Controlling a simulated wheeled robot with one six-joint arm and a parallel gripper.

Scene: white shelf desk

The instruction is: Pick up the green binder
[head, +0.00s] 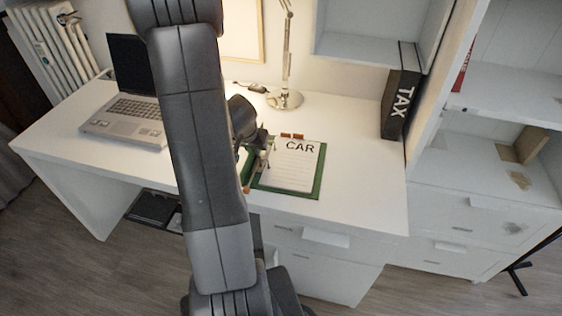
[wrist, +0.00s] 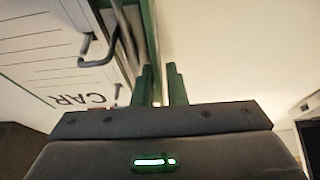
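The green binder (head: 312,190) lies open on the white desk, with a white page headed "CAR" and metal rings along its left side. My gripper (head: 264,153) is at the binder's left part, by the rings, and partly hides it. In the wrist view the binder's page and rings (wrist: 95,45) are at the upper left. A narrow green edge runs down toward my two dark fingers (wrist: 162,72). The fingers stand a little apart with a narrow gap. I cannot tell whether they touch the binder.
A laptop (head: 138,107) stands on the left of the desk (head: 350,205), and a lamp base (head: 285,99) behind the binder. A black TAX binder (head: 400,104) stands upright at the back right. The desk right of the green binder is clear.

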